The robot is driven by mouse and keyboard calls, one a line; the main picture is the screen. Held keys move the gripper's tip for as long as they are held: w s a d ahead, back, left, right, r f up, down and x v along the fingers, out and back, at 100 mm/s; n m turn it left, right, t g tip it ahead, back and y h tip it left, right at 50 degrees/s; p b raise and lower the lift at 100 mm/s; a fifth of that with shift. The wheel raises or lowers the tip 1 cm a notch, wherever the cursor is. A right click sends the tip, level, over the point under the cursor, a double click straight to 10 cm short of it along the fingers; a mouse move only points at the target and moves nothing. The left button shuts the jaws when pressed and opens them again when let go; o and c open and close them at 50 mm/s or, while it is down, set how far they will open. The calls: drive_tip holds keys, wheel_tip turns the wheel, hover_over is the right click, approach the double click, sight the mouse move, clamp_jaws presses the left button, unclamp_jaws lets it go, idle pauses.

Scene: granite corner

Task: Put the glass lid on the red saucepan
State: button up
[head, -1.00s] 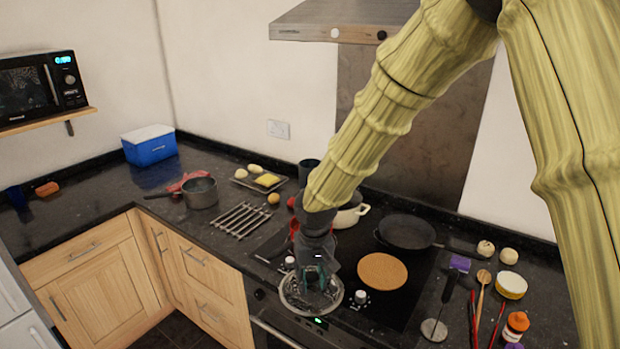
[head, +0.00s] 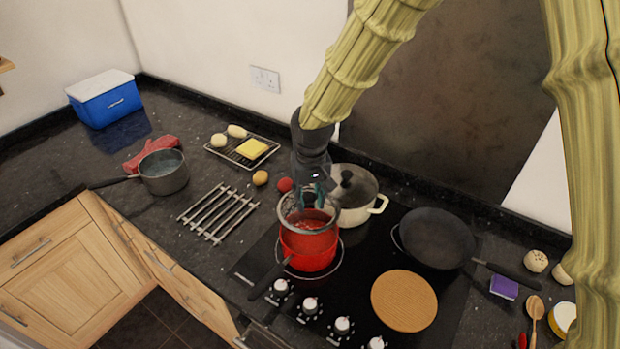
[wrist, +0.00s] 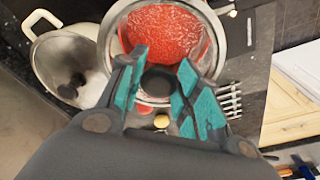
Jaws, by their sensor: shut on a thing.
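The glass lid (head: 290,208) has a silver rim and a dark knob, and is in my gripper (head: 315,200). In the wrist view my gripper (wrist: 160,82) is shut on the knob, with the lid's rim (wrist: 249,28) spreading beyond the fingers. The red saucepan (head: 308,252) stands on the left of the hob, its dark handle pointing front-left. The lid is over the saucepan's mouth, and red shows through the glass. I cannot tell whether the rim touches the saucepan. My gripper hides part of the lid.
A cream pot (head: 376,206) with its own lid stands close behind and right of the saucepan. A dark frying pan (head: 436,238) and a round cork mat (head: 404,300) are to the right. A metal rack (head: 218,213) lies left, with a grey saucepan (head: 164,176) beyond.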

sight(310, 209)
drive_tip(key=shift+s+f+b, duration=0.15)
drive_tip(key=shift+s+b, duration=0.45)
drive_tip(key=shift+s, duration=0.4)
drive_tip(key=f, duration=0.1)
drive_tip(key=w+f+b, duration=0.1)
drive_tip(key=f, duration=0.1)
drive_tip(key=shift+w+f+b, duration=0.25)
drive_tip(key=shift+w+b, duration=0.1)
drive_tip(key=shift+w, duration=0.05)
drive_tip(key=shift+f, duration=0.3)
drive_tip(key=shift+s+f+b, duration=0.35)
drive_tip(key=shift+s+b, duration=0.2)
drive_tip(key=shift+f, duration=0.2)
drive_tip(key=shift+w+f, duration=0.3)
drive_tip(key=shift+f, duration=0.1)
drive_tip(key=shift+s+r, duration=0.2)
drive_tip(key=shift+f, duration=0.65)
